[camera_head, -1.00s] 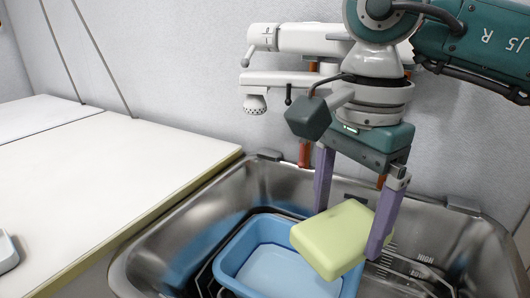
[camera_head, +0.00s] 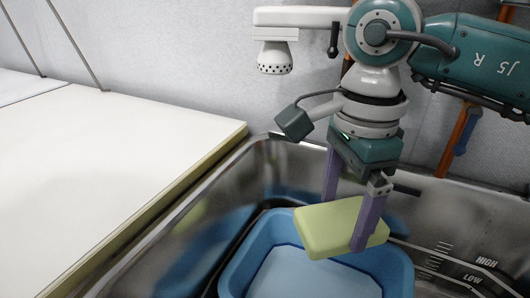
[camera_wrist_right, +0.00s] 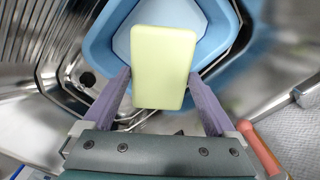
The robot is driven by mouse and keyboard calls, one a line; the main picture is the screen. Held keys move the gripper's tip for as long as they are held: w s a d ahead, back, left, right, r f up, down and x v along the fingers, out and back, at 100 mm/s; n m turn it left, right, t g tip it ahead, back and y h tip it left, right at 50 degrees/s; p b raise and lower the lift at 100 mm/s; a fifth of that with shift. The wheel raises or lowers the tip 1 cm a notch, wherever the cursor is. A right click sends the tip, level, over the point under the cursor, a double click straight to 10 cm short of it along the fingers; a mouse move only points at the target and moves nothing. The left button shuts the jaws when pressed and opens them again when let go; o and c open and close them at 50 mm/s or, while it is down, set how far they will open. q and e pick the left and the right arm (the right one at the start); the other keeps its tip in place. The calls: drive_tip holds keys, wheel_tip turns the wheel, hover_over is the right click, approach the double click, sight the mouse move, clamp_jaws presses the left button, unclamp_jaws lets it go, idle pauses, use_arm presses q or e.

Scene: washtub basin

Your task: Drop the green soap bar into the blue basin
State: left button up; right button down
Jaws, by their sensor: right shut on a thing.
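The green soap bar (camera_head: 326,229) is a pale yellow-green block held between the purple fingers of my right gripper (camera_head: 348,222). The gripper is shut on it, and the bar is tilted above the blue basin (camera_head: 252,262). In the right wrist view, the soap bar (camera_wrist_right: 164,66) sits between the fingertips with the blue basin (camera_wrist_right: 100,45) behind it. The basin stands inside the metal sink and its visible floor is empty; the soap and gripper hide part of its far side. My left gripper is not in view.
The metal sink (camera_head: 185,238) surrounds the basin. A white counter (camera_head: 110,150) with a yellowish edge lies to the left. A faucet spray head (camera_head: 275,58) hangs behind, left of my right arm. HIGH and LOW marks show on the sink's right wall.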

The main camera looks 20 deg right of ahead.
sight(342, 217)
wheel_tip(342, 217, down, 4)
drive_tip(key=b, duration=0.2)
drive_tip(key=shift+b, duration=0.3)
unclamp_jaws()
wheel_tip(342, 217, up, 8)
drive_tip(key=shift+f+p, duration=0.2)
drive_tip(key=shift+p, duration=0.5)
drive_tip(key=shift+a, duration=0.1)
